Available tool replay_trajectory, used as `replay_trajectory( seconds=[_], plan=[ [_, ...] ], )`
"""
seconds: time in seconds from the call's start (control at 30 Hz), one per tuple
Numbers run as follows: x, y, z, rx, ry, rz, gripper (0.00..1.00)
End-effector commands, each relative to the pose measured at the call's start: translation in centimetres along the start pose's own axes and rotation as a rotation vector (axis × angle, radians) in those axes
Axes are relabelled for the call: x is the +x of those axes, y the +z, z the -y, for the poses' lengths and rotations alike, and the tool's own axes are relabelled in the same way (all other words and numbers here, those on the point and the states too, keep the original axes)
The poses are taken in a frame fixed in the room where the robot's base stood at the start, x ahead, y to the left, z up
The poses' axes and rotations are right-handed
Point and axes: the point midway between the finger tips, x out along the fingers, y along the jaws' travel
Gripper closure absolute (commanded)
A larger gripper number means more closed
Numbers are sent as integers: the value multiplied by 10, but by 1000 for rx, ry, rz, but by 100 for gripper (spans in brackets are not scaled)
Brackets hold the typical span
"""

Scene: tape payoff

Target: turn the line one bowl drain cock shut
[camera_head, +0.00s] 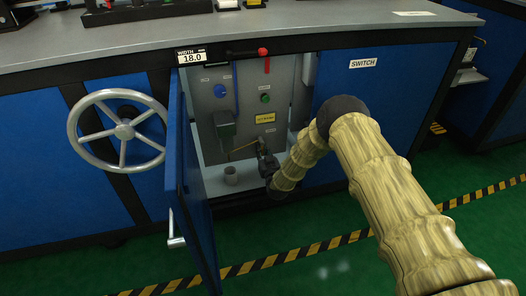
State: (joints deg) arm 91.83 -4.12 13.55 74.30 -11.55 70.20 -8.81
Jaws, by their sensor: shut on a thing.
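Inside the open cabinet a dark green bowl unit (224,125) hangs on the grey back panel. Just below it a thin brass-coloured lever (242,149) runs right and slightly upward; I take it for the drain cock's handle. My black gripper (262,148) reaches in from the right and is shut at the lever's right end. The fingertips are small and dark, and they hide that end. The cock's body is too small to make out.
The blue cabinet door (190,190) stands open on the left, with a silver handle (175,230). A spoked handwheel (124,130) is further left. A red lever (264,54) hangs at the top edge.

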Motion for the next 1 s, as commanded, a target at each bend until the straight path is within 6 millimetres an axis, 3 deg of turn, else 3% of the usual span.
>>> replay_trajectory(
  seconds=[0.2, 0.23, 0.33, 0.77, 1.0],
  plan=[
    [-1, 1, 0, 2, 0, 2, 100],
    [-1, 1, 0, 2, 0, 2, 83],
    [-1, 1, 0, 1, 0, 2, 65],
    [-6, 0, 0, 0, 0, 1, 64],
    [-39, 1, 0, 0, 0, 3, 64]
  ],
)
